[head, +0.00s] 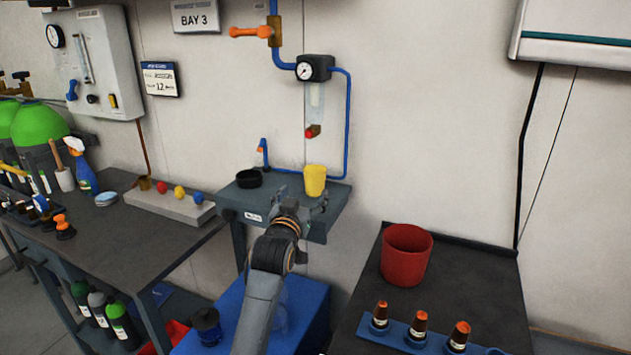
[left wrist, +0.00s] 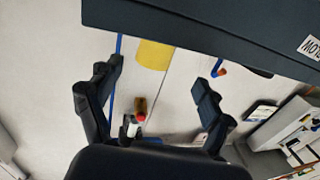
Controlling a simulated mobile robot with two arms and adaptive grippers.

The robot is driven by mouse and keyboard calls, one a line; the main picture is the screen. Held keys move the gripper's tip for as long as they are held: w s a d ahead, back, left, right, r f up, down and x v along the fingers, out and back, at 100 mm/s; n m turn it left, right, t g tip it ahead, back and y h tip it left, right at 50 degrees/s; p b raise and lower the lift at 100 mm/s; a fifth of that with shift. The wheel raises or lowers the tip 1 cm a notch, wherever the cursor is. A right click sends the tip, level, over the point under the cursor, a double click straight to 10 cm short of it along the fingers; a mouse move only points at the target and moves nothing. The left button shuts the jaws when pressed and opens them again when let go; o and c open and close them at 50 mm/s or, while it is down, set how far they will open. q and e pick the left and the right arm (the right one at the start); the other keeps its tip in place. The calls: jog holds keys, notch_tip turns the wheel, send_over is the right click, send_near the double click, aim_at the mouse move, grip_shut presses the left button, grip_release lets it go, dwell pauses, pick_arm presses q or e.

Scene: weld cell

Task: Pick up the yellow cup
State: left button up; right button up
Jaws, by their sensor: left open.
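The yellow cup (head: 315,178) stands upright on a small grey wall shelf (head: 336,196), near its back right part. My left gripper (head: 308,206) is at the shelf's front, just on the near side of the cup in the head view, with its jaws open and empty. In the left wrist view, which is turned upside down, the two open fingers (left wrist: 158,82) stand apart, and the yellow cup (left wrist: 153,54) shows beyond them, partly hidden by the shelf edge (left wrist: 200,30). My right gripper is not in view.
A black ring-shaped dish (head: 248,179) sits on the shelf left of the cup. Blue piping with a gauge (head: 305,70) runs on the wall behind. A workbench (head: 150,235) stands left, and a dark table with a red bucket (head: 405,256) stands right.

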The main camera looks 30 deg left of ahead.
aim_at(313, 183)
pick_arm(q)
jog(key=x, duration=0.3)
jog(key=shift+d, duration=0.1)
jog(key=p+x, duration=0.1)
jog(key=x, duration=0.2)
jog(key=shift+w+d+f, duration=0.15)
jog(key=shift+w+f, duration=0.05)
jog(key=shift+w, duration=0.6)
jog(key=c, duration=1.3)
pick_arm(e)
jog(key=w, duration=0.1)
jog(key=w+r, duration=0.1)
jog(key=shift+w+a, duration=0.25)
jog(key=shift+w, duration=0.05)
